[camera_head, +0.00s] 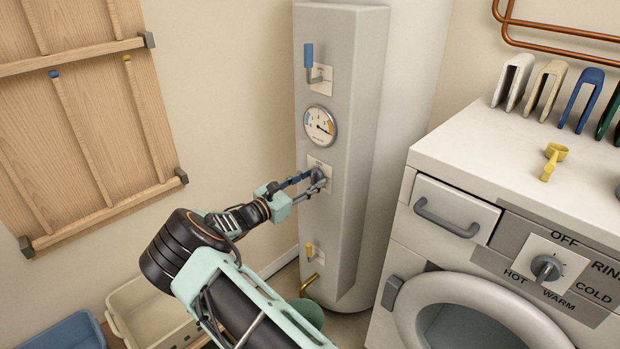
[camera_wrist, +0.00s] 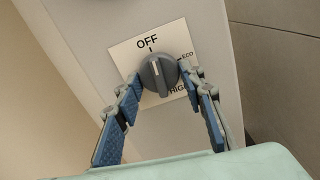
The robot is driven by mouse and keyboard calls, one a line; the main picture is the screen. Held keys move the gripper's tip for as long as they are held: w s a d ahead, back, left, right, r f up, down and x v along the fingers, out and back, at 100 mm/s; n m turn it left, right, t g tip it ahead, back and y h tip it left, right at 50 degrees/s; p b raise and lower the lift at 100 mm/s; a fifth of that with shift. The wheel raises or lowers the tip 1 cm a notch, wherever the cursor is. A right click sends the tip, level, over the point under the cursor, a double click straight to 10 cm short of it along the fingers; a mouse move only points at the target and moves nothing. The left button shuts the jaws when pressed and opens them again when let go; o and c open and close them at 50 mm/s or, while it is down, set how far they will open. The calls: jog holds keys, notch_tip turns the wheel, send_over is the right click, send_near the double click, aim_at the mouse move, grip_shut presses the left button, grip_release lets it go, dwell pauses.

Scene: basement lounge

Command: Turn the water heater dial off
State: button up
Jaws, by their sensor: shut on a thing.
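The water heater (camera_head: 345,75) is a tall grey-white cylinder with a flat front panel. Its grey dial (camera_wrist: 158,73) sits on a white plate (camera_wrist: 122,58) marked OFF, ECO and a partly hidden word reading "HIG". The dial's ridge stands nearly upright, its upper end close to the OFF tick. In the head view the dial (camera_head: 318,176) is partly covered by my fingers. My gripper (camera_head: 308,185) reaches in from the left and is shut on the dial. In the wrist view its blue-padded fingers (camera_wrist: 161,76) lie on either side of the dial.
A gauge (camera_head: 320,127) and a blue-handled valve (camera_head: 310,62) are above the dial; a yellow lever (camera_head: 310,251) and brass spout (camera_head: 309,285) are below. A washing machine (camera_head: 475,190) stands at right. A wooden rack (camera_head: 75,110) hangs left, above bins (camera_head: 150,315).

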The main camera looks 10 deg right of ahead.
jog(key=shift+n, duration=0.5)
jog(key=o, duration=1.2)
jog(key=shift+c, duration=0.2)
jog(key=v, duration=1.2)
